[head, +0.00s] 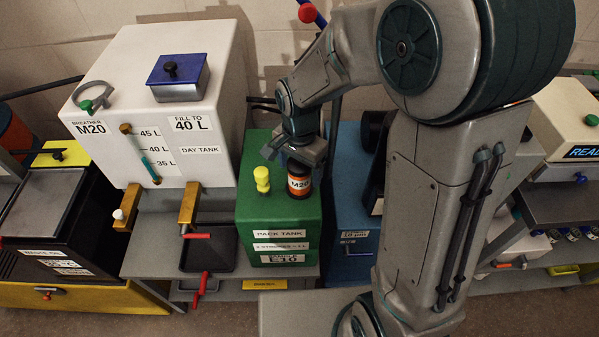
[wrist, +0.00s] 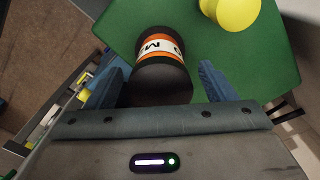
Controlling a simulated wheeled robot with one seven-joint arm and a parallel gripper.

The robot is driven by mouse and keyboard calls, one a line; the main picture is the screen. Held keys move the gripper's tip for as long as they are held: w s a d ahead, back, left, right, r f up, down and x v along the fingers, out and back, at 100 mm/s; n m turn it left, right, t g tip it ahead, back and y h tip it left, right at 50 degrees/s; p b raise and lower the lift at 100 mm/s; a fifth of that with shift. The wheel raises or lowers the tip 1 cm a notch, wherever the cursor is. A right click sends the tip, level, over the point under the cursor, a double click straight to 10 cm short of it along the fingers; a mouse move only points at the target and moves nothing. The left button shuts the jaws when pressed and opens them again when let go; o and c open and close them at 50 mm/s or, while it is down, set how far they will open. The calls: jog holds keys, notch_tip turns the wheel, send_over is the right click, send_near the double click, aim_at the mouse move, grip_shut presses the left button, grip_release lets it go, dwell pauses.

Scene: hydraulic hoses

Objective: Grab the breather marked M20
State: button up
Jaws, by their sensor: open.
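The breather marked M20 (head: 299,180) is a dark cylinder with an orange and white band, standing on top of the green pack tank (head: 250,215). In the wrist view the breather (wrist: 163,68) lies between the two blue-grey fingers of my gripper (wrist: 160,85), with a gap visible on the right side. My gripper is open. In the head view my gripper (head: 296,155) is just above and behind the breather. Whether a finger touches it, I cannot tell.
A yellow fitting (head: 262,180) stands on the pack tank close left of the breather; it also shows in the wrist view (wrist: 232,12). The white day tank (head: 160,110) rises at the left, with its own M20 breather label. A blue cabinet (head: 348,200) is at the right.

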jog(key=shift+f, duration=0.75)
jog(key=c, duration=1.2)
jog(key=shift+r, duration=0.1)
